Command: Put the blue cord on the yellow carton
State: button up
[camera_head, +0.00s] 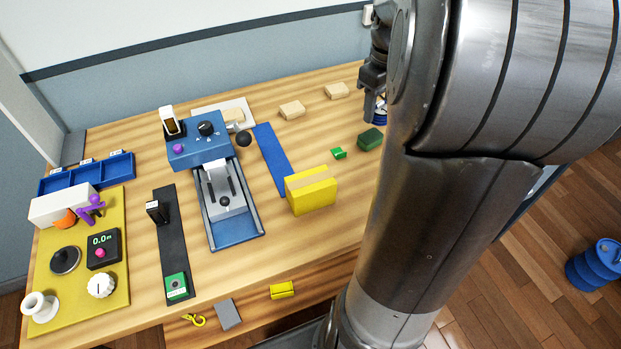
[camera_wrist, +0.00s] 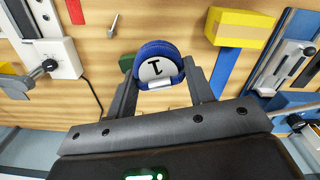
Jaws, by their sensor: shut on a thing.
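The blue cord (camera_wrist: 152,47) is a round blue coil with a white face and a dark mark. My gripper (camera_wrist: 159,78) is shut on it, one finger on each side, in the wrist view. In the head view my gripper (camera_head: 375,100) is at the far right of the table, and a small part of the cord (camera_head: 381,119) shows beside my arm. The yellow carton (camera_head: 313,195) stands on the table, left of and nearer than my gripper. It also shows in the wrist view (camera_wrist: 240,28), right of the cord and apart from it.
A green block (camera_head: 370,139) and a small green piece (camera_head: 339,153) lie between gripper and carton. A blue strip (camera_head: 270,158) lies left of the carton, beside a blue device (camera_head: 200,153). Wooden blocks (camera_head: 292,109) lie behind. My arm hides the table's right side.

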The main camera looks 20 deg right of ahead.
jog(key=s+a+n, duration=0.1)
jog(key=s+a, duration=0.6)
jog(key=s, duration=0.1)
send_over(309, 178)
notch_tip(309, 178, down, 8)
jog(key=shift+a+r, duration=0.1)
jog(key=shift+r, duration=0.15)
jog(key=shift+f, duration=2)
jog(key=o, duration=1)
jog(key=shift+f, duration=0.1)
